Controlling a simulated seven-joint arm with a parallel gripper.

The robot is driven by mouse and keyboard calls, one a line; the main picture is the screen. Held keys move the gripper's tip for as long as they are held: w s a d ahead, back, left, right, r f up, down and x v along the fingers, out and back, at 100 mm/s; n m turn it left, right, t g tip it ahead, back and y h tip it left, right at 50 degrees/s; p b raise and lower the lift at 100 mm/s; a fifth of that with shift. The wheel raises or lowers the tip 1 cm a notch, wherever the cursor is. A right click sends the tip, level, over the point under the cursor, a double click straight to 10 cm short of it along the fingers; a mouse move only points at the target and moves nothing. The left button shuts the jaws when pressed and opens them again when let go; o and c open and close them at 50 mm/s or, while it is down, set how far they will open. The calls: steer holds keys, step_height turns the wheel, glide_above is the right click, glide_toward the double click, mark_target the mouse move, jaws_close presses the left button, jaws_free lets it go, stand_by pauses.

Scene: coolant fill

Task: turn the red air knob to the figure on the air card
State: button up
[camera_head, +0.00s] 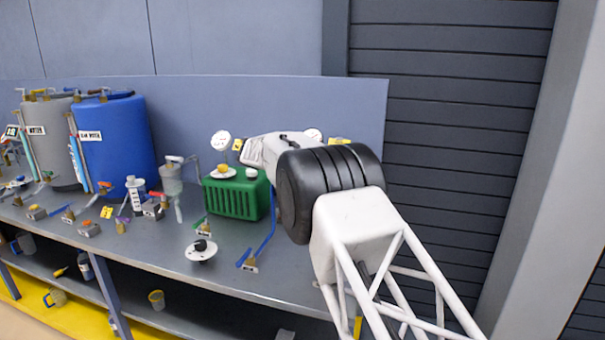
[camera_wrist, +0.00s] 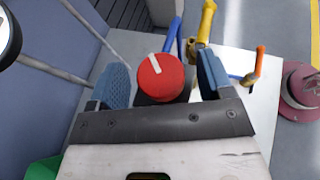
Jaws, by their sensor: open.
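The red air knob (camera_wrist: 167,84) shows in the wrist view, round, with a white pointer mark on its top toward the upper left. My gripper (camera_wrist: 160,76) is open, with one blue finger on each side of the knob. The left finger is close to the knob and the right has a small gap; whether either touches cannot be told. In the head view my arm hides the knob and the fingers.
A green ribbed box (camera_head: 237,194) stands left of my arm. In the wrist view, a blue handle (camera_wrist: 172,36), a yellow handle (camera_wrist: 206,22) and an orange-handled valve (camera_wrist: 259,62) lie beyond the knob. A maroon round part (camera_wrist: 299,88) is at the right.

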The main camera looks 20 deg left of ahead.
steer(key=v, duration=0.7)
stand_by(0.3)
steer(key=s+d+r+m+g+y, duration=0.15)
steer(key=s+d+r, duration=0.25)
steer(key=d, duration=0.6)
steer(key=s+d+r+m+y, duration=0.1)
steer(key=s+d+r+m, duration=0.2)
steer(key=d, duration=0.7)
steer(key=s+d+r+m+g+y, duration=0.15)
steer(key=s+d+r, duration=0.25)
steer(key=d, duration=0.7)
steer(key=s+d+m+y, duration=0.2)
steer(key=s+d+m, duration=0.1)
steer(key=s+d, duration=0.6)
steer(key=s+d+m+y, duration=0.2)
steer(key=s+d+m, duration=0.2)
steer(key=s+d, duration=0.5)
steer(key=s+d+f+m+y, duration=0.1)
steer(key=s+d+f+m, duration=0.1)
steer(key=s, duration=0.8)
steer(key=s+d+f+m+y, duration=0.2)
steer(key=s+f, duration=0.4)
steer(key=s, duration=0.5)
steer(key=s+d+f+m+y, duration=0.1)
steer(key=s+d+f+m, duration=0.3)
steer(key=s, duration=0.6)
steer(key=shift+s+f+m+t+y, duration=0.3)
steer(key=shift+s+f+m+t, duration=0.15)
steer(key=shift+m, duration=0.25)
